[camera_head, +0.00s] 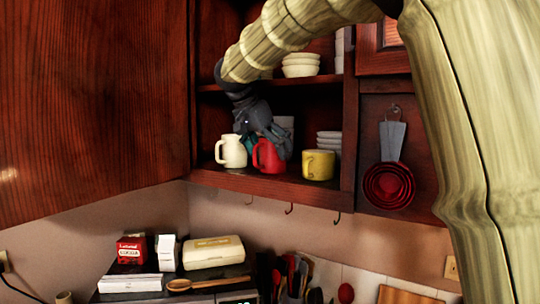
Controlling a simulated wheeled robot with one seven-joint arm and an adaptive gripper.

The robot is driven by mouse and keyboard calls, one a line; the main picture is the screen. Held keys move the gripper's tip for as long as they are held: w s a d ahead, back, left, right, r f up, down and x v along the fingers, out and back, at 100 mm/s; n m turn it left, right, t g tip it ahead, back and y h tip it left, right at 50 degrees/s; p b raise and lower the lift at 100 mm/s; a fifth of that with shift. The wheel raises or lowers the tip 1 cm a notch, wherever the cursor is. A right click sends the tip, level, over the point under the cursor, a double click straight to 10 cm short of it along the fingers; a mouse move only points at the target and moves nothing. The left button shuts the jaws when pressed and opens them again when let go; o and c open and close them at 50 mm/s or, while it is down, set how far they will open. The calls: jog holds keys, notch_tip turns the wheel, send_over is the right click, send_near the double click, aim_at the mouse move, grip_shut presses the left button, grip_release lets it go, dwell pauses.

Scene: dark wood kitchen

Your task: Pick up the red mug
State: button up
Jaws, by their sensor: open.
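The red mug (267,157) stands on the lower shelf of the open cabinet, between a white mug (231,152) and a yellow mug (319,166). My gripper (269,140) is dark grey and reaches into the cabinet from the upper left. Its fingers are open at the red mug and overlap its upper and right parts in the picture. Whether the fingers touch the mug or only stand in front of it, I cannot tell. Part of the red mug's rim and right side is hidden behind the gripper.
Stacked bowls (300,64) sit on the upper shelf, and stacked dishes (329,141) stand behind the yellow mug. The cabinet divider is to the right, with red measuring cups (389,186) hanging beyond it. An open wooden door (90,100) fills the left. Hooks hang below the shelf.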

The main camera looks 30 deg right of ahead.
aim_at(274, 158)
jog(key=x, duration=0.3)
jog(key=shift+w+d+p, duration=0.15)
jog(key=shift+w+p, duration=0.05)
jog(key=shift+p, duration=0.2)
jog(key=shift+s+r, duration=0.1)
jog(key=shift+s, duration=0.05)
jog(key=shift+c, duration=1.3)
jog(key=shift+s+a, duration=0.1)
jog(key=shift+a, duration=0.1)
jog(key=c, duration=1)
jog(key=shift+c, duration=0.2)
